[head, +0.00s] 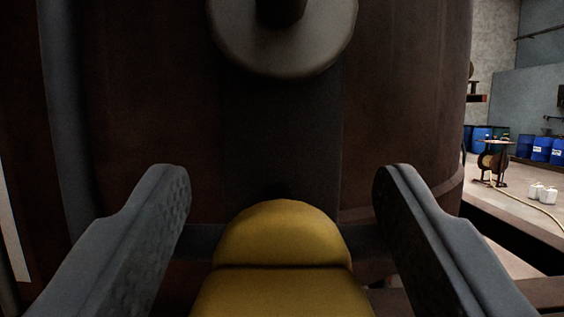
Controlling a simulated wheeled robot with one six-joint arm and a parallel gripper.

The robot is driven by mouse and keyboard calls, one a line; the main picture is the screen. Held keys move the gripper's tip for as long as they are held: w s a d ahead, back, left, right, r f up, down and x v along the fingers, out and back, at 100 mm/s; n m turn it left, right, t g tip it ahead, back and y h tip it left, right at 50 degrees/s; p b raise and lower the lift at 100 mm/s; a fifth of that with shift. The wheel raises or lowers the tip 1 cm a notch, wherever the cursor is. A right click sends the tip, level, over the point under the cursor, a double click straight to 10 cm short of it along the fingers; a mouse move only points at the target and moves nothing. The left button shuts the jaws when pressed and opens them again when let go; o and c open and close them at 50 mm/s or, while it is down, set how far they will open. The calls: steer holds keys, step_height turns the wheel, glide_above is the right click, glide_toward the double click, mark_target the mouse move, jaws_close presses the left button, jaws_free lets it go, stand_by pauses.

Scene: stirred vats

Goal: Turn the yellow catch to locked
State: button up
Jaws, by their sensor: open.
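The yellow catch (281,240) is at the bottom middle of the head view, a rounded yellow piece with a dark seam across it. Its lower part is cut off by the picture's edge, so I cannot tell which position it is in. My gripper (282,185) is open, with one grey finger to the left of the catch and one to the right. There is a gap between each finger and the catch, and nothing is held.
A dark brown vat wall (400,90) fills most of the view behind the catch. A round grey disc (285,50) sticks out above it.

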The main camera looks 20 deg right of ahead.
steer(key=shift+w, duration=0.1)
steer(key=c, duration=1)
steer(key=shift+m, duration=0.5)
steer(key=m+h, duration=0.1)
steer(key=m, duration=0.1)
steer(key=m+g+h, duration=0.1)
steer(key=m, duration=0.1)
steer(key=m+g+h, duration=0.1)
steer(key=m, duration=0.1)
steer(key=shift+d+m, duration=0.25)
steer(key=shift+m, duration=0.15)
steer(key=m+g+h, duration=0.1)
steer(key=m, duration=0.3)
steer(key=shift+d+f+m+g+h, duration=0.15)
steer(key=shift+f+m+g+h, duration=0.05)
steer(key=shift+m+g+h, duration=0.2)
steer(key=m+g, duration=0.1)
steer(key=m, duration=0.1)
steer(key=m+g, duration=0.1)
steer(key=m, duration=0.2)
steer(key=shift+s+d+f, duration=0.15)
steer(key=shift+s+f, duration=0.05)
steer(key=shift+f+m+g, duration=0.15)
steer(key=shift+m+g, duration=0.3)
steer(key=shift+m, duration=0.75)
steer(key=shift+f+m+g, duration=0.1)
steer(key=shift+m+g, duration=0.35)
steer(key=shift+m, duration=0.75)
